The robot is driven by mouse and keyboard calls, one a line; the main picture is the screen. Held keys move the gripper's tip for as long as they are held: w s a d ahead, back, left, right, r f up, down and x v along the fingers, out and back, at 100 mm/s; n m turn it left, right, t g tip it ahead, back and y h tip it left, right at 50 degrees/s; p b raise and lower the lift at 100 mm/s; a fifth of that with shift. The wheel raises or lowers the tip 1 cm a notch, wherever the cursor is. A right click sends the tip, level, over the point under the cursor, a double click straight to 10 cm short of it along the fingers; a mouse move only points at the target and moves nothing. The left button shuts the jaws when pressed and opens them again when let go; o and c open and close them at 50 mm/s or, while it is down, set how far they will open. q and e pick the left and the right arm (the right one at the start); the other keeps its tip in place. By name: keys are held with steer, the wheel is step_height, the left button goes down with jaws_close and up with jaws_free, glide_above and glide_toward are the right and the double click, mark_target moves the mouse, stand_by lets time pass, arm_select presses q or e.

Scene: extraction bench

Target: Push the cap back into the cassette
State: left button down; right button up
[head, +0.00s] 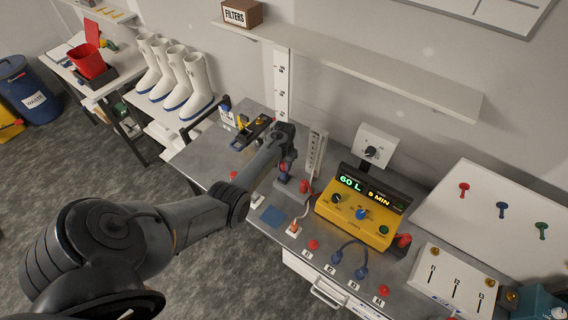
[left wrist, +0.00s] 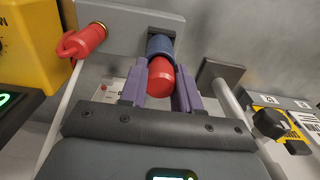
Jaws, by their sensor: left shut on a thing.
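A red cap (left wrist: 160,76) sits at the near end of a dark blue cylindrical cassette (left wrist: 160,46) in the left wrist view. Cap and cassette look in line, with much of the cap showing outside the cassette's end. My left gripper (left wrist: 158,88) has its two purple fingers on either side of the cap and is shut on it. In the head view my left gripper (head: 286,170) is over the bench beside the upright grey flow scale, and it mostly hides the cassette. How deep the cap sits cannot be told. My right gripper is not in view.
A yellow pump box (head: 350,222) with a lit display stands right of the gripper. A red plug (left wrist: 82,42) on a brass fitting is close by in the left wrist view. A grey post with a square plate (left wrist: 220,72) stands to the right. A blue square pad (head: 273,215) lies in front.

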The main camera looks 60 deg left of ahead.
arm_select(q)
steer(key=shift+s+d+f, duration=0.25)
steer(key=shift+s+f, duration=0.1)
steer(key=shift+f, duration=0.4)
steer(key=c, duration=0.7)
jaws_free()
steer(key=shift+c, duration=0.2)
steer(key=shift+a, duration=0.15)
steer(key=shift+r, duration=0.15)
steer(key=shift+w+d+r, duration=0.1)
steer(key=shift+d+r, duration=0.1)
steer(key=shift+r, duration=0.35)
steer(key=r, duration=0.7)
steer(key=a+r, duration=0.1)
steer(key=r, duration=0.3)
steer(key=shift+w+a, duration=0.1)
